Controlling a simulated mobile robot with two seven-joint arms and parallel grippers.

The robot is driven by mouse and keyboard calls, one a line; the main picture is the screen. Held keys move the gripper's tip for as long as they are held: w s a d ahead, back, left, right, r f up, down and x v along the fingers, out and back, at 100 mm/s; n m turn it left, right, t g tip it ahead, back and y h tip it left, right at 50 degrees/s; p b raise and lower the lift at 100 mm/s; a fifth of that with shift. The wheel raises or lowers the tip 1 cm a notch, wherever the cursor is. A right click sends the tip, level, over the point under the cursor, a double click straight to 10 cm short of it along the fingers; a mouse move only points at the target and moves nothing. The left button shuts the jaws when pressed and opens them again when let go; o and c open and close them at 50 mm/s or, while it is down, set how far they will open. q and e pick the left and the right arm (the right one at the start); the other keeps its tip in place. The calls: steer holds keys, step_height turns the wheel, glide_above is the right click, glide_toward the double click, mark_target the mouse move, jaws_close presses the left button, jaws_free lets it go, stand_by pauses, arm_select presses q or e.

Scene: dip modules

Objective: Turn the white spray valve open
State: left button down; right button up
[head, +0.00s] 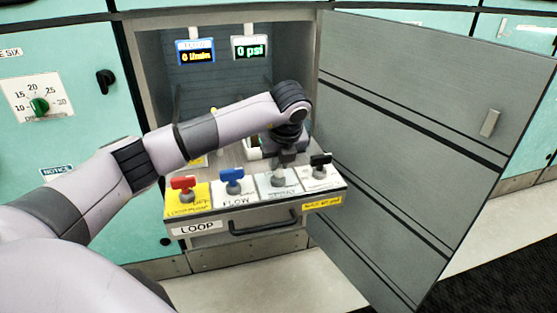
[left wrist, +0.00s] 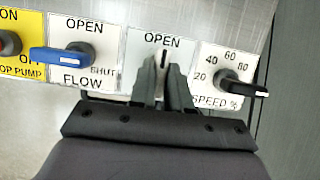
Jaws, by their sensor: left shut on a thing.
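The spray valve is the third control on the pull-out panel (head: 262,202), on a plate (head: 290,183) lettered SPRAY. My left gripper (head: 281,167) comes down on it from above and behind. In the left wrist view my left gripper (left wrist: 163,83) is shut on the valve's pale handle (left wrist: 162,58), just below the word OPEN. The fingers hide most of the handle and the lower lettering, so its exact angle is hard to tell. My right gripper is not in view.
To the left are the blue FLOW handle (head: 232,175) and a red pump knob (head: 183,183). To the right is the black speed knob (head: 320,160). The cabinet door (head: 420,120) stands open on the right. Displays (head: 250,47) at the back read 0 psi and 0 flow.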

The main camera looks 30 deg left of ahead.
arm_select(q)
steer(key=shift+s+f, duration=0.1)
steer(key=shift+f, duration=0.15)
steer(key=c, duration=1.1)
jaws_free()
steer(key=shift+r, duration=0.1)
steer(key=p+v, duration=0.1)
steer(key=v, duration=0.6)
steer(key=shift+r, duration=0.1)
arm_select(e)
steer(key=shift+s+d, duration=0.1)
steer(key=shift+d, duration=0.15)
